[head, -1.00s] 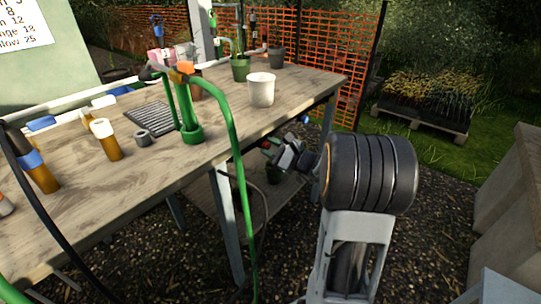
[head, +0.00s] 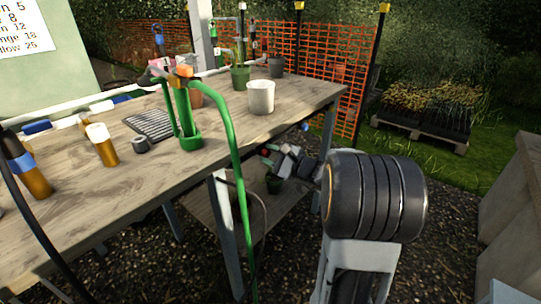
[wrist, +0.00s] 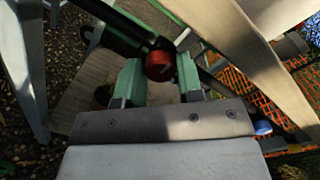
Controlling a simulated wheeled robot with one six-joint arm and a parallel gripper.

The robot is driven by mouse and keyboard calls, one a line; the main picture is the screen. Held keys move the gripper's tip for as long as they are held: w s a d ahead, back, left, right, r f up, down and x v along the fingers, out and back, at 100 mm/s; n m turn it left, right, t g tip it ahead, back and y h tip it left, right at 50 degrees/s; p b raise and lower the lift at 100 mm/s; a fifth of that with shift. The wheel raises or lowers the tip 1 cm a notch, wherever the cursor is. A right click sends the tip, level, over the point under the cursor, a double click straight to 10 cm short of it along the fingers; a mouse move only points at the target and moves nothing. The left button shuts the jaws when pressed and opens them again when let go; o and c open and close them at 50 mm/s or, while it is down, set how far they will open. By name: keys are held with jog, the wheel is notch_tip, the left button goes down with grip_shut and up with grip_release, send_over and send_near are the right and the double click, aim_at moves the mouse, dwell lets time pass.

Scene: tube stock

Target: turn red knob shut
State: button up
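My gripper (wrist: 158,78) has green fingers, one on each side of the knob. The fingers are apart, with the knob between their tips; I cannot tell whether they touch it. In the head view my gripper (head: 277,158) is low, under the right end of the bench, and a small red spot there appears to be the knob (head: 264,151), partly hidden.
The wooden bench (head: 215,125) stands above and left, with a white pot (head: 261,97) and a green tube stand (head: 190,141) on it. A green hose (head: 238,185) hangs down its front. A lower shelf (head: 205,205) and bench legs are close to my arm.

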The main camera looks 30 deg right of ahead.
jog(key=o, duration=0.4)
jog(key=p+v, duration=0.2)
jog(key=v, duration=1.1)
jog(key=shift+s+d+p, duration=0.2)
jog(key=shift+s+p, duration=0.1)
jog(key=shift+s, duration=0.05)
jog(key=s+a+r+n+g+p, duration=0.3)
jog(key=a+r+n+g+p, duration=0.3)
jog(key=a+p, duration=0.25)
jog(key=s+a+r+n+g+p, duration=0.3)
jog(key=a+r+n+g+p, duration=0.25)
jog(key=a+p, duration=0.3)
jog(key=s+a+r+n+h+p, duration=0.1)
jog(key=s+r+n+h+p, duration=0.2)
jog(key=r+n+h+p, duration=0.5)
notch_tip(320, 180, up, 5)
jog(key=n+p, duration=0.1)
jog(key=p, duration=0.2)
jog(key=shift+a+f+g+h+p, duration=0.15)
jog(key=shift+f+g+h+p, duration=0.05)
jog(key=shift+g+h+p, duration=0.15)
